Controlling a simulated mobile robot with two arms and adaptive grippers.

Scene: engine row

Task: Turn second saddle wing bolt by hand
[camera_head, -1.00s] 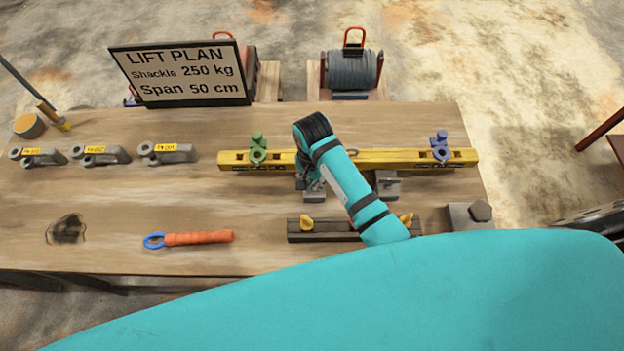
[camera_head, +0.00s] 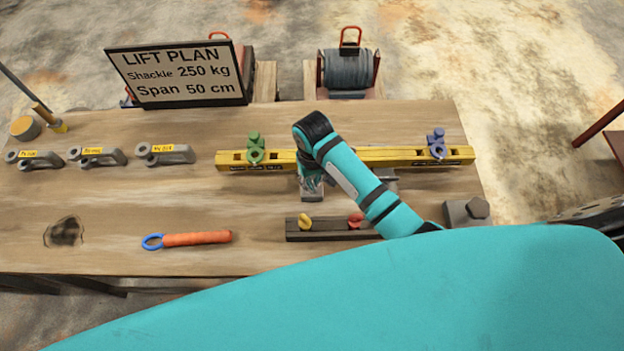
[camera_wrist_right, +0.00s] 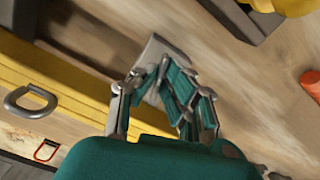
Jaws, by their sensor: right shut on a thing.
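My right gripper (camera_head: 312,184) is at the front side of the yellow beam, over the left grey saddle (camera_head: 313,195). In the right wrist view its fingers (camera_wrist_right: 165,92) are closed together in front of the saddle's grey plate (camera_wrist_right: 158,50). The wing bolt between them is hidden by the fingers. The right saddle (camera_head: 388,178) is mostly behind my right forearm. My left gripper is out of view.
A dark rail (camera_head: 330,236) in front carries a yellow knob (camera_head: 304,221) and a red knob (camera_head: 355,219). Green (camera_head: 256,148) and blue (camera_head: 437,147) shackles sit on the beam. An orange-handled tool (camera_head: 197,238) and grey shackles (camera_head: 165,154) lie left. The bench's front left is mostly clear.

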